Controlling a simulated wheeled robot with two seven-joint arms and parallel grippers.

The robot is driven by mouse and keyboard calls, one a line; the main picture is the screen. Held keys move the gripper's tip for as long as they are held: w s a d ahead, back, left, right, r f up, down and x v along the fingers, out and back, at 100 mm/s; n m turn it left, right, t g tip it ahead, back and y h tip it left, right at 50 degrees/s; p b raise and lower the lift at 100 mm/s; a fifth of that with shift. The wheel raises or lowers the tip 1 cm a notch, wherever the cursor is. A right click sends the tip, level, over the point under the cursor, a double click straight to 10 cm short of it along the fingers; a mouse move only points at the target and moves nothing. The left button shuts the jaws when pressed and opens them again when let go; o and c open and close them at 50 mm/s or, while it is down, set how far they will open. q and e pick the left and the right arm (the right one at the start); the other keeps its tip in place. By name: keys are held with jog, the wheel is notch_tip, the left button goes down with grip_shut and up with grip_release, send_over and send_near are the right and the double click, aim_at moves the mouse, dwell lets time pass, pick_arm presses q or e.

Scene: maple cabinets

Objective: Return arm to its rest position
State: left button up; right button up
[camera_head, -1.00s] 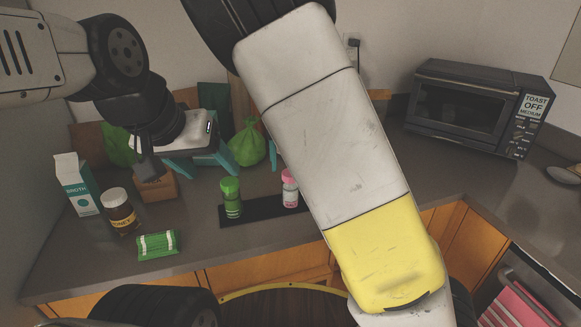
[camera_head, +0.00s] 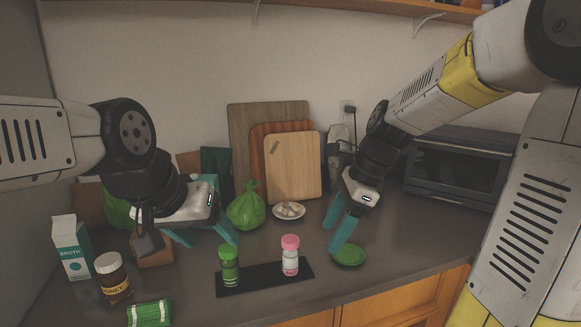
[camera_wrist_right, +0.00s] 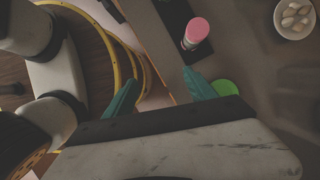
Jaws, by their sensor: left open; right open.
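My right arm comes in from the upper right in the head view. Its right gripper (camera_head: 337,238) hangs over the counter with its teal fingers pointing down, close to the small green dish (camera_head: 348,256). In the right wrist view the right gripper (camera_wrist_right: 160,92) has its fingers spread with nothing between them. My left arm comes in from the left. Its left gripper (camera_head: 207,239) is open and empty, with teal fingers just left of the green bag (camera_head: 246,208) and behind the green-capped bottle (camera_head: 229,267).
A black tray (camera_head: 262,282) holds the green-capped bottle and a pink-capped bottle (camera_head: 290,256). A plate (camera_head: 276,211), cutting boards (camera_head: 293,170) and toaster oven (camera_head: 456,172) are behind.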

jog(key=s+d+r+n+t+h, duration=0.1)
jog(key=s+d+r+n+t, duration=0.1)
jog(key=s+n, duration=0.3)
jog(key=s+d+r+n+t+h, duration=0.1)
jog(key=s+d+r+n+t, duration=0.2)
jog(key=n, duration=1)
jog(key=shift+s+r+n+t, duration=0.3)
jog(key=shift+s+t, duration=0.2)
jog(key=shift+s, duration=0.7)
